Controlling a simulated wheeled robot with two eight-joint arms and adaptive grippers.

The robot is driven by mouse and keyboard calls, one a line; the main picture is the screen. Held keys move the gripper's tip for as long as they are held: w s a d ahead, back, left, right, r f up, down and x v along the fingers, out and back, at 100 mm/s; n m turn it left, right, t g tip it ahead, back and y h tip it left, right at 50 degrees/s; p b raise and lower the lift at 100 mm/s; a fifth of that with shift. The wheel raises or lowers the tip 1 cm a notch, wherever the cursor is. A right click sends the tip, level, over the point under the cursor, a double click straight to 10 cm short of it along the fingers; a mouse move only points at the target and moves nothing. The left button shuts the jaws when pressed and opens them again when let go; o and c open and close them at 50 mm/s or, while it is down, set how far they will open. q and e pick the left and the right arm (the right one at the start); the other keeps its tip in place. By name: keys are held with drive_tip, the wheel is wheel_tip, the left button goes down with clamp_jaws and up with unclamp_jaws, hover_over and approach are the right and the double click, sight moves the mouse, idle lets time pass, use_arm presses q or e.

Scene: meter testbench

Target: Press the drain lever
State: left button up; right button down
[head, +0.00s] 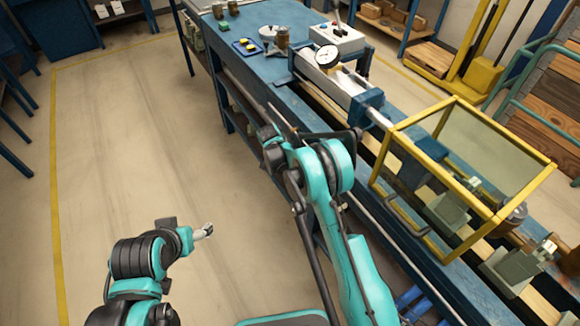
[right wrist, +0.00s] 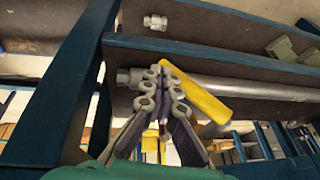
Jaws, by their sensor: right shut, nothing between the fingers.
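In the right wrist view, a yellow lever (right wrist: 203,97) slants down to the right from beside my right fingertips. It appears to be at the grey pipe (right wrist: 255,90) below the bench. My right gripper (right wrist: 161,80) is shut and empty, its tips next to the lever's upper end. I cannot tell whether they touch it. In the head view the lever is hidden, and my right arm reaches to the bench's near side. My left gripper (head: 204,231) is over the open floor, away from the bench; its fingers are too small to judge.
The long blue bench (head: 285,85) carries a dial gauge (head: 327,56), a white control box (head: 337,38) and a yellow-framed guard (head: 480,115). Dark shelf boards (right wrist: 200,58) and blue posts (right wrist: 75,85) surround my right gripper. The floor (head: 130,130) at left is clear.

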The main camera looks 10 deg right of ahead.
drive_tip(key=w+a+f+m+t+y+b, duration=0.1)
drive_tip(key=w+f+t+y, duration=0.1)
drive_tip(key=w+f+t, duration=0.1)
drive_tip(key=shift+w+a+f+t, duration=0.3)
drive_tip(key=shift+f+t, duration=0.45)
drive_tip(key=shift+t, duration=0.45)
drive_tip(key=shift+w, duration=0.1)
drive_tip(key=shift+d, duration=0.1)
